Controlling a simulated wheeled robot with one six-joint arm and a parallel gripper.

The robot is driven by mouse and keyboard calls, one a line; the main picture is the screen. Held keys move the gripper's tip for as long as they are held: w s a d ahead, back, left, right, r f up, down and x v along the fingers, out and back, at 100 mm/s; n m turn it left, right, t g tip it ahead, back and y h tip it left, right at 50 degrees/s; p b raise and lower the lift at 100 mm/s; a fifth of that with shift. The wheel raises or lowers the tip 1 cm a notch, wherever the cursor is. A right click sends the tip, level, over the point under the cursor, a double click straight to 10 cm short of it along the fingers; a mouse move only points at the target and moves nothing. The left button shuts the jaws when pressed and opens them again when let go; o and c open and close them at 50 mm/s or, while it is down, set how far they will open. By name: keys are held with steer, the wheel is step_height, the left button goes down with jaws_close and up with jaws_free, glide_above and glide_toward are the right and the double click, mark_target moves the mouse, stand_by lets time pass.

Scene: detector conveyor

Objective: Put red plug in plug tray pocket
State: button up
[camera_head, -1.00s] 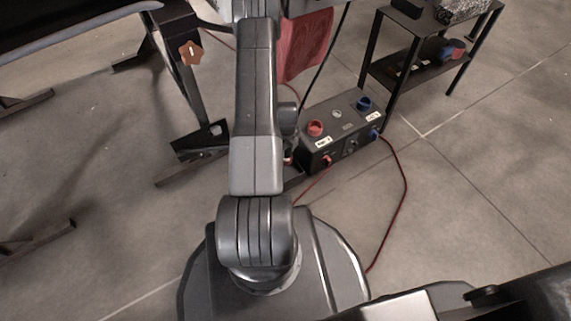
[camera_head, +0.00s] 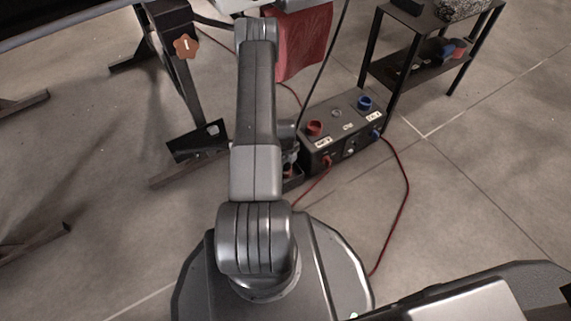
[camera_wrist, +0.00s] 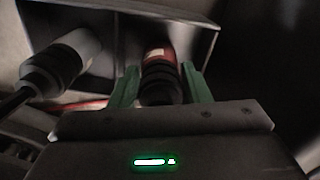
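In the wrist view, the red plug (camera_wrist: 160,58) has a red front end and a ribbed black body. It sits between the green fingers of my gripper (camera_wrist: 160,82), which appear to press on both its sides. Its red end points into the open dark plug tray (camera_wrist: 190,22), inside or just over a pocket; I cannot tell how deep.
In the wrist view, a plug with a pale tip (camera_wrist: 80,45) and dark cable lies at the tray's left pocket. In the head view, a black box (camera_head: 345,125) with red and blue sockets stands right of the arm. A black shelf (camera_head: 415,45) stands behind; open floor lies right.

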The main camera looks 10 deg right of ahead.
steer(key=shift+o, duration=1.3)
steer(key=shift+r, duration=0.15)
step_height(320, 180, up, 12)
steer(key=p, duration=0.5)
step_height(320, 180, down, 13)
steer(key=b, duration=0.5)
steer(key=shift+b, duration=0.3)
steer(key=shift+r+p, duration=1.2)
steer(key=shift+r, duration=1.15)
steer(key=shift+f, duration=0.1)
